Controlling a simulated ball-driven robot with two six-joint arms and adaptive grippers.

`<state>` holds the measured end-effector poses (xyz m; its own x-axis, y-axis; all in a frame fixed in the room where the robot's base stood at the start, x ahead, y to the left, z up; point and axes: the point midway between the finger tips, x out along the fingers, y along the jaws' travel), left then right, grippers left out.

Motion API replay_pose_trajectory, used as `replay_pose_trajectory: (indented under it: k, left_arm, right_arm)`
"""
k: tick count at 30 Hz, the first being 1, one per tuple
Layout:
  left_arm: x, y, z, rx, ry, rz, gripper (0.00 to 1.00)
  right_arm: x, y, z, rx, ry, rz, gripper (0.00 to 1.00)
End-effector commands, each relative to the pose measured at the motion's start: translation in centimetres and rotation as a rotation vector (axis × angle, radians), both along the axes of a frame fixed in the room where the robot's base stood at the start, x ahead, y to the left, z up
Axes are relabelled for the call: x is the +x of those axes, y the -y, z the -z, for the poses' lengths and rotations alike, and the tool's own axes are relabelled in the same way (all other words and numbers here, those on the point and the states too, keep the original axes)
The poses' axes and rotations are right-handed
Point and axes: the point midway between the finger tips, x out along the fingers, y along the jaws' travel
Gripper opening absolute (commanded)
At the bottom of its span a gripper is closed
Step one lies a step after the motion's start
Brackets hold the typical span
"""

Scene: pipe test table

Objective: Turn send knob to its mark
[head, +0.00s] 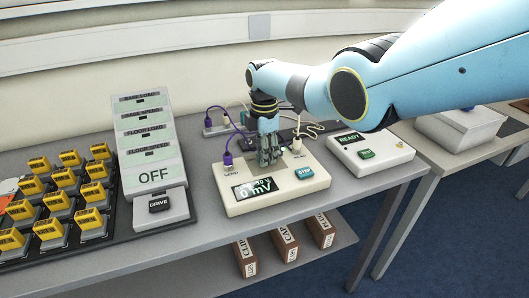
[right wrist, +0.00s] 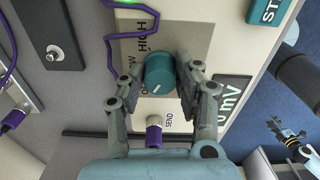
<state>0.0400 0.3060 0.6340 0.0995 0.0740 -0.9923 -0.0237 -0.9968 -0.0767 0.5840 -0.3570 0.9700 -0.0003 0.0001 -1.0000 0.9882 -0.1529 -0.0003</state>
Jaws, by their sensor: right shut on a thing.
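The send knob (right wrist: 160,72) is a round teal knob with a white pointer line, on the cream tester box (head: 237,208). My right gripper (right wrist: 160,80) is shut on it, one finger on each side. The pointer slants toward the lower left in the right wrist view. A grey scale plate (right wrist: 190,40) with the word HIGH lies around the knob; the fingers cover part of the lettering. In the head view my right gripper (head: 268,155) hides the knob. The box's display (head: 254,188) reads 0 mV. My left gripper (right wrist: 292,140) shows small at the lower right, its jaws unclear.
A purple plug (head: 228,160) sits in the SEND socket, and a white lead (head: 297,144) stands by the right side. A READY box (head: 368,152) is to the right. A grey OFF panel (head: 152,178) and several yellow blocks (head: 55,200) are left.

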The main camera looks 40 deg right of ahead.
Motion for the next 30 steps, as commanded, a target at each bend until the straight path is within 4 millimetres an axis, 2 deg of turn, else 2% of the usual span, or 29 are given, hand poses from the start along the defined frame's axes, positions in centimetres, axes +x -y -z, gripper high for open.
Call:
replay_pose_trajectory:
  k: [1, 2, 7, 16, 20, 23, 30]
  left_arm:
    - [0.0, 0.0, 0.0, 0.0, 0.0, 0.0, 0.4]
    - [0.0, 0.0, 0.0, 0.0, 0.0, 0.0, 0.4]
    - [0.0, 0.0, 0.0, 0.0, 0.0, 0.0, 0.4]
    - [-0.1, -0.2, 0.0, 0.003, -0.001, 0.001, 0.4]
    - [-0.1, -0.2, 0.0, 0.002, -0.001, 0.0, 0.4]
    - [-0.1, -0.1, 0.0, 0.001, 0.0, 0.0, 0.4]
    - [0.0, 0.0, 0.0, 0.0, 0.0, 0.0, 0.4]
  right_arm:
    - [0.1, -0.1, -0.1, 0.002, 0.003, -0.001, 0.0]
    - [0.1, -0.1, -0.1, 0.002, 0.003, -0.001, 0.35]
    - [0.1, -0.1, -0.1, 0.001, 0.002, 0.0, 0.55]
    - [0.1, 0.0, -0.2, 0.0, 0.002, 0.001, 0.55]
    - [0.1, 0.0, -1.1, 0.0, 0.004, 0.001, 0.55]
    - [0.1, 0.0, -2.4, -0.001, 0.005, 0.001, 0.55]
    - [0.2, 0.0, -8.0, -0.001, 0.006, -0.001, 0.55]
